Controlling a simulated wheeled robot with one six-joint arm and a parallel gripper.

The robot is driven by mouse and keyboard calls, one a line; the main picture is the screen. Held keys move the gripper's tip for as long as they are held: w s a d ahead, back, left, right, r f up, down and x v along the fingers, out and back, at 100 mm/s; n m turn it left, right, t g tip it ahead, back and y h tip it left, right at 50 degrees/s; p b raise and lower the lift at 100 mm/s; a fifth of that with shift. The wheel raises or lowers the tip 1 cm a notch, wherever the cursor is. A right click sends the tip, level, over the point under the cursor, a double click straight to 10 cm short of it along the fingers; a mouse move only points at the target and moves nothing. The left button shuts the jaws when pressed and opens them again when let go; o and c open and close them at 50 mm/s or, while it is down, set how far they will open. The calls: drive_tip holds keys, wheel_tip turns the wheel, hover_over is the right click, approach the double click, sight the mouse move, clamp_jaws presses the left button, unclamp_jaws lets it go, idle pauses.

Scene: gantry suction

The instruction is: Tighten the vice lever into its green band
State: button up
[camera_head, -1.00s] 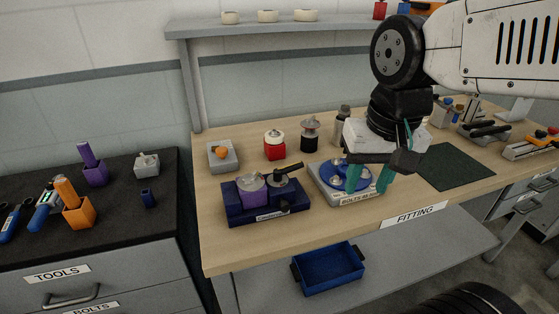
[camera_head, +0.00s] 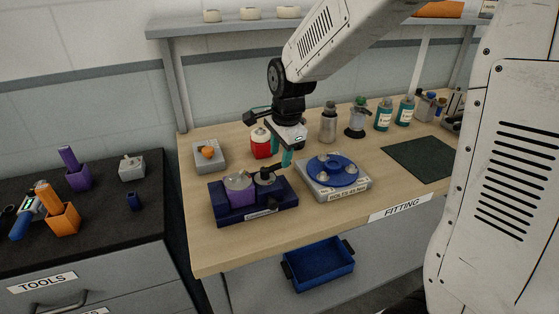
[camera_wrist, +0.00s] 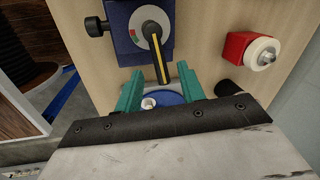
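The black lever (camera_wrist: 157,55) with a yellow stripe points down the picture, away from the green band. My gripper (camera_head: 281,151) is above the vice's back right. Its teal fingers are apart and appear either side of the lever's end in the wrist view (camera_wrist: 159,79); contact cannot be told.
A grey fixture with a blue disc (camera_head: 351,174) stands right of the vice. A red pot (camera_head: 260,148) stands behind it, near my gripper, and a grey block with an orange knob (camera_head: 209,155) is at the back left. A green mat (camera_head: 415,160) lies bare at the right.

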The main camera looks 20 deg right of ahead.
sight(280, 163)
drive_tip(key=shift+w+f, duration=0.15)
drive_tip(key=shift+f, duration=0.65)
drive_tip(key=shift+w+f, duration=0.15)
drive_tip(key=shift+f, duration=0.6)
clamp_jaws()
